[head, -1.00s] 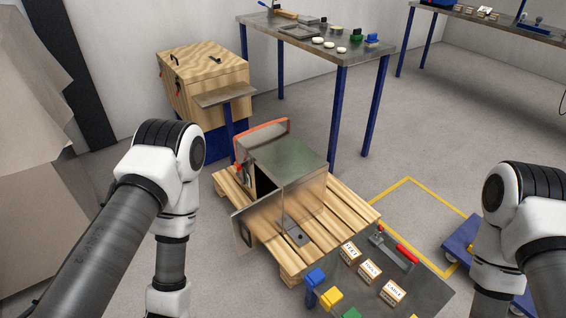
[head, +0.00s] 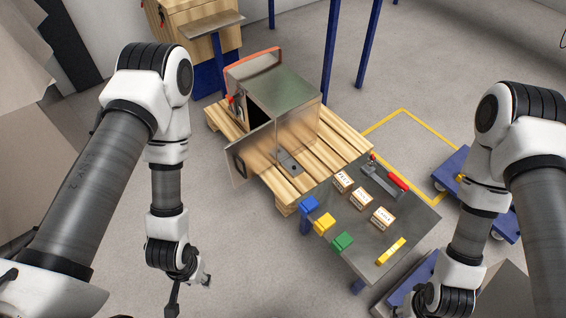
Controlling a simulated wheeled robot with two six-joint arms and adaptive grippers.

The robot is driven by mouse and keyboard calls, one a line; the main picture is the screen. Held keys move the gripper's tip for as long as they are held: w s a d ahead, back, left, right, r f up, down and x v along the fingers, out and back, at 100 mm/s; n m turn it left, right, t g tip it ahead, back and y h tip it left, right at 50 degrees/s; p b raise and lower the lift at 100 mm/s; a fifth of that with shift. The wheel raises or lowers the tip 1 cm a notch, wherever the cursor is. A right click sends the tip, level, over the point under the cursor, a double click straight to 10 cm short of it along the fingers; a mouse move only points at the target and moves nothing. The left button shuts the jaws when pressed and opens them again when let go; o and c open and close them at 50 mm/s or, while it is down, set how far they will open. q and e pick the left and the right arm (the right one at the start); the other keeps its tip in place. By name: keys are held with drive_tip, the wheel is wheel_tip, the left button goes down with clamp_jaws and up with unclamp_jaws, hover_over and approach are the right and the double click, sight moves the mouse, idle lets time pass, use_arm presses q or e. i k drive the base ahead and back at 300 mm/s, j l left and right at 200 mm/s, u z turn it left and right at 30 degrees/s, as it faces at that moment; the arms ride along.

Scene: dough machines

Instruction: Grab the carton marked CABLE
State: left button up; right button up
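Three small cartons with white, dark-printed tops stand in a slanting row on a grey metal table (head: 345,232). They are the far carton (head: 343,181), the middle carton (head: 362,200) and the near carton (head: 382,218). The print is too small for me to tell surely which one says CABLE. My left gripper (head: 190,292) hangs at the lower left, away from the table and partly cut by the bottom edge; its opening is unclear. My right arm comes down right of the table, and its gripper is below the picture.
Blue (head: 309,204), yellow (head: 324,223) and green (head: 343,242) blocks line the table's left edge. A yellow bar (head: 391,251) lies near its front; a red-handled tool (head: 384,178) sits behind the cartons. An open metal box (head: 283,95) stands on a pallet (head: 340,140) behind.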

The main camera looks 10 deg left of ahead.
sight(381, 218)
drive_tip(key=i+z, duration=0.1)
drive_tip(key=z, duration=0.35)
drive_tip(key=i+z, duration=0.15)
drive_tip(key=z, duration=0.3)
drive_tip(key=i+z, duration=0.1)
drive_tip(key=z, duration=0.35)
